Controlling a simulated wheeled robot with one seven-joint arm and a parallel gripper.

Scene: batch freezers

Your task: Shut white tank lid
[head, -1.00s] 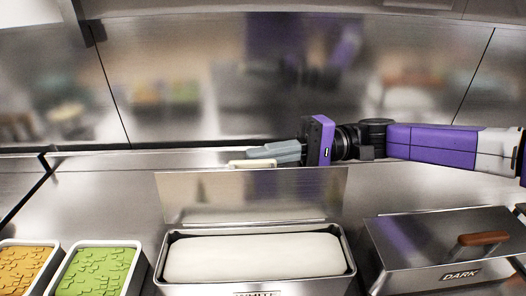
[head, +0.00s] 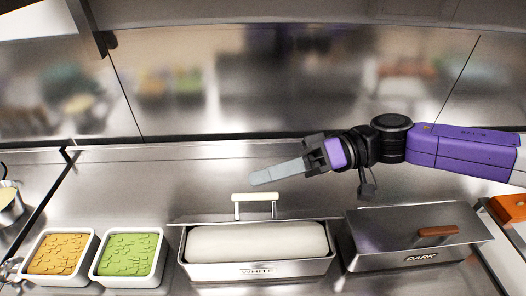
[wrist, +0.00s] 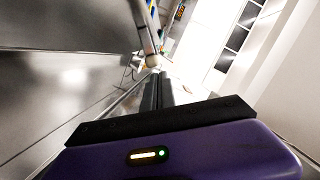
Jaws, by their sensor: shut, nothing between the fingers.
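The white tank (head: 207,271), a metal tub labelled WHITE, stands on the counter with its smooth white filling (head: 255,243) in plain view. Its metal lid (head: 315,215) is partly open at the tank's back and shows nearly edge-on in the head view. The lid's pale handle (head: 255,196) sticks up on two posts. My gripper (head: 255,178) is shut and empty, its grey fingers pointing left just above the handle. They look apart from it, though the depth is hard to tell. In the wrist view my gripper (wrist: 153,78) shows; the lid cannot be made out.
The dark tank (head: 365,264) stands right of the white one with its lid shut and a brown handle (head: 437,231). Tubs of orange (head: 60,253) and green (head: 128,255) pieces are on the left. A steel wall rises behind the counter. An orange item (head: 508,207) is far right.

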